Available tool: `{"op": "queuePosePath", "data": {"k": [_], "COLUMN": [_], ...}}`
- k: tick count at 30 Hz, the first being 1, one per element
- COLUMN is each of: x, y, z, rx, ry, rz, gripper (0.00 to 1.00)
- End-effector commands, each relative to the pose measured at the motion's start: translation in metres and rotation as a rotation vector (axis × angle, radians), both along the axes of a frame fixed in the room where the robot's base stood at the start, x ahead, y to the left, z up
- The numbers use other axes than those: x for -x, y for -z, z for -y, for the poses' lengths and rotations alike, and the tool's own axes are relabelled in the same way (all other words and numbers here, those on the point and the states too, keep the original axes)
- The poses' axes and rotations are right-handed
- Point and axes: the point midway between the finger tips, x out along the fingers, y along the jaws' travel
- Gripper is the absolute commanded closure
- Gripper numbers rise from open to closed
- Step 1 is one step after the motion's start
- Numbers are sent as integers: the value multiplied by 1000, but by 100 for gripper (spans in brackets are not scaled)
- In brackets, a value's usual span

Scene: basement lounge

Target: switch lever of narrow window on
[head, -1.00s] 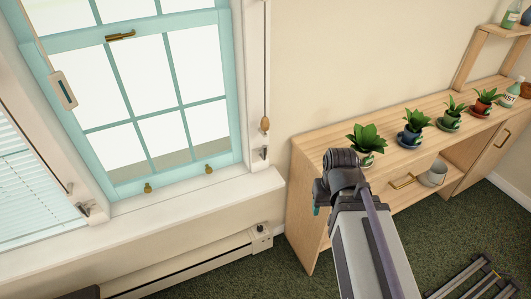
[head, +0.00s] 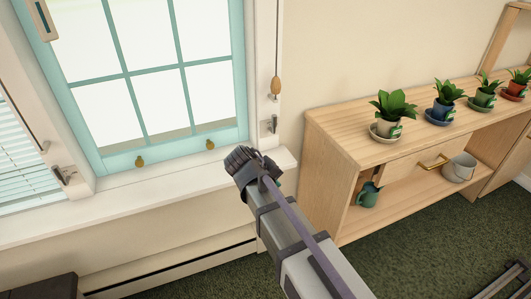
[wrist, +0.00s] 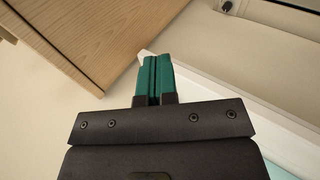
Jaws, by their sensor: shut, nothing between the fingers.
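A teal-framed window (head: 155,75) with several panes fills the left of the head view. Two small brass knobs sit on its bottom rail, a left one (head: 139,161) and a right one (head: 210,144). The top of this window and its brass lever are out of the head view now. I cannot tell whether this is the narrow window. My gripper's teal fingers (wrist: 156,60) are together and empty in the wrist view. In the head view my wrist hides the fingers and stands in front of the sill's right end.
A white sill (head: 150,197) runs under the window. A blind cord (head: 276,60) with a wooden pull hangs beside a metal cleat (head: 269,125). At right, a wooden cabinet (head: 330,170) holds potted plants, near my arm. Another window with blinds (head: 18,150) is at far left.

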Motion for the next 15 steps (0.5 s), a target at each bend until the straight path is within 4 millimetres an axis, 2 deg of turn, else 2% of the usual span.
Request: {"op": "queuePosePath", "data": {"k": [1, 2, 3, 5, 6, 9, 12, 15], "x": [-28, -42, -58, -77, -88, -107, -112, -113], "y": [35, 34, 27, 7, -8, -48, -65, -69], "z": [-34, -52, -73, -98, -110, -120, -124, -125], "rx": [102, 176, 268, 395, 470, 615, 694, 713], "ry": [-76, -122, -179, -248, -283, -333, -365, -380], "rz": [86, 152, 235, 349, 413, 526, 585, 602], "gripper": [100, 100, 100, 100, 100, 100, 100, 100]}}
